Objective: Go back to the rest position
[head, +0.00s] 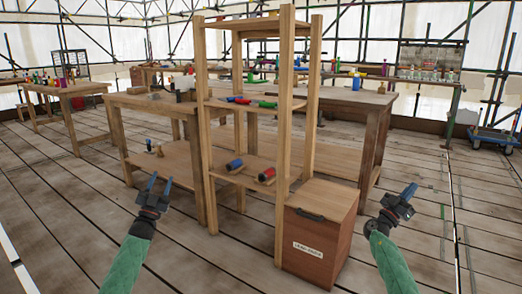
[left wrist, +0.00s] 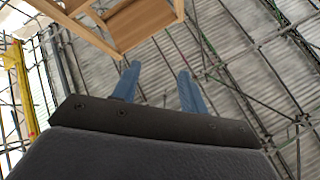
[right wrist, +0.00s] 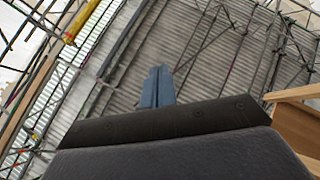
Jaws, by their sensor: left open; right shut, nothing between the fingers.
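My left gripper (head: 155,190) is raised in front of the wooden shelf unit, to its left, with its blue fingers apart and nothing between them. In the left wrist view its fingers (left wrist: 158,88) are spread and empty against the roof. My right gripper (head: 407,196) is at the right, beyond the lidded wooden box, with its fingers together. In the right wrist view its closed fingers (right wrist: 158,86) hold nothing. Both grippers are apart from the furniture.
The wooden shelf unit (head: 285,140) holds several red, blue and green cylinders. A lidded wooden box (head: 318,240) with a label stands at its right foot. Workbenches (head: 145,103) stand behind and to the left. The plank floor (head: 215,270) in front is clear.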

